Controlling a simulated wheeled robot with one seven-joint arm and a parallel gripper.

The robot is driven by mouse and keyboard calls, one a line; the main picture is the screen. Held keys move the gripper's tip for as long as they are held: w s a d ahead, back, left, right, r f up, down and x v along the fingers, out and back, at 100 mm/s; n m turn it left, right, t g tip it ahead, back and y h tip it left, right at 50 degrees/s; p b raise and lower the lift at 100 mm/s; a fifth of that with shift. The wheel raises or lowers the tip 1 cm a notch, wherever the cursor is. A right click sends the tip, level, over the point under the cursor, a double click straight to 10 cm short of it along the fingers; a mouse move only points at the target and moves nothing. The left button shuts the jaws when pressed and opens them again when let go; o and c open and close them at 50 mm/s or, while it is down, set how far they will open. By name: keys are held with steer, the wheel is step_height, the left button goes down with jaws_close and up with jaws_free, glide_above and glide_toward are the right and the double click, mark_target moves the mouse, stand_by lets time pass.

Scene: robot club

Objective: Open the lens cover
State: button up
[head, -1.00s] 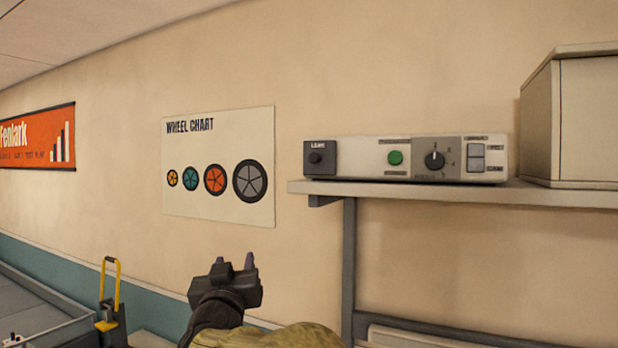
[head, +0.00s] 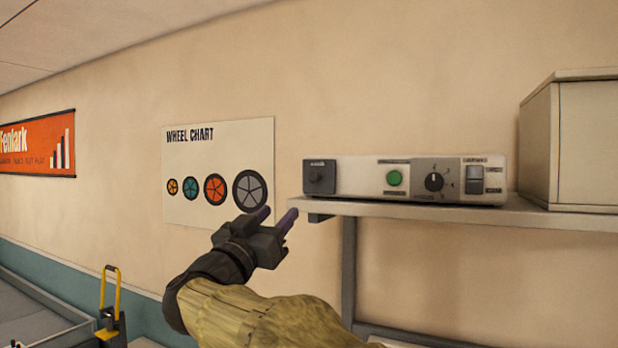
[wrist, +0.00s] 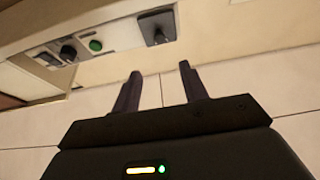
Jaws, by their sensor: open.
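The lens cover (head: 319,178) is a dark square plate with a small knob, shut on the left end of the front of a pale box-shaped device (head: 360,178). In the wrist view the cover (wrist: 157,28) shows at the top, beyond my fingertips. My gripper (head: 277,213) is open and empty, below and left of the cover and apart from it. In the wrist view the two dark fingers of my gripper (wrist: 159,70) point up towards the cover with a clear gap between them.
The device stands on a wall shelf (head: 420,208) with a dark bracket below its left end. A large beige box (head: 570,145) stands at the shelf's right. The device front also has a green button (head: 395,178), a dial (head: 434,181) and a switch (head: 474,180).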

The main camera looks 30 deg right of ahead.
mark_target(312, 177)
steer(key=p+x, duration=0.7)
steer(key=x, duration=0.7)
steer(key=shift+w+d+r, duration=0.1)
steer(key=shift+d+r, duration=0.05)
steer(key=shift+r, duration=0.15)
steer(key=shift+w+d, duration=0.2)
steer(key=shift+d, duration=0.1)
jaws_close()
